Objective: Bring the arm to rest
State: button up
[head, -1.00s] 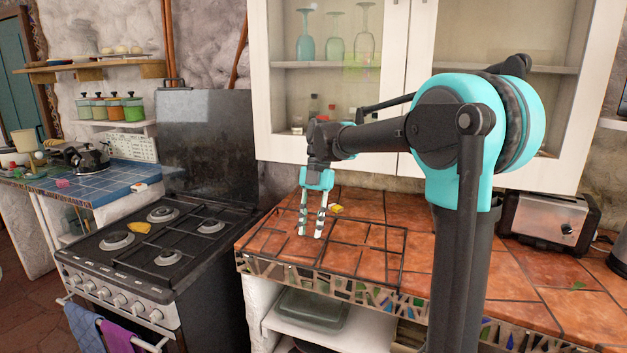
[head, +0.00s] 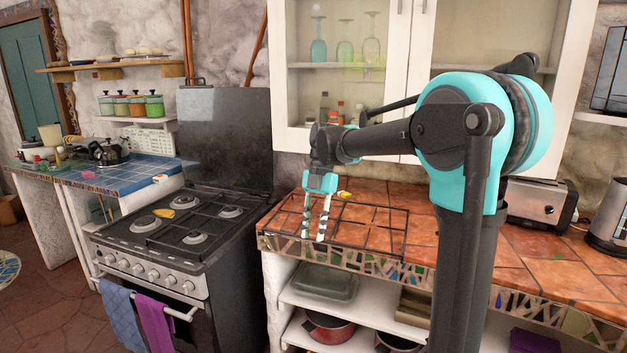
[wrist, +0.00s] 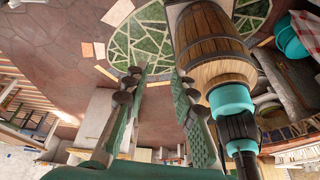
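My gripper (head: 315,222) hangs from the arm with its fingers pointing down, in front of or over the left end of the tiled counter (head: 520,262). In the head view its two striped fingers stand apart with a gap between them. In the wrist view the gripper (wrist: 160,95) is also open, with nothing between the fingers. My arm is bent, with its upper links held above the counter.
A stove (head: 185,238) stands left of the counter, with a yellow object (head: 164,213) on top. A dark grid (head: 370,225) and a small yellow item (head: 344,195) lie on the counter. A toaster (head: 540,205) and a kettle (head: 607,217) stand at right.

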jog(key=s+d+f+m+t, duration=0.2)
jog(key=s+d+f+m, duration=0.3)
jog(key=m, duration=0.5)
jog(key=s+d+f+m+t+h, duration=0.1)
jog(key=s+d+f+m+t, duration=0.2)
jog(key=s+d+f+m, duration=0.2)
jog(key=s+d+f+m+t, duration=0.3)
jog(key=d+f+m, duration=0.6)
jog(key=m, duration=0.6)
notch_tip(320, 180, down, 2)
jog(key=shift+s+f+m+h, duration=0.15)
jog(key=shift+s+m+h, duration=0.2)
jog(key=shift+s, duration=0.75)
jog(key=shift+c, duration=0.3)
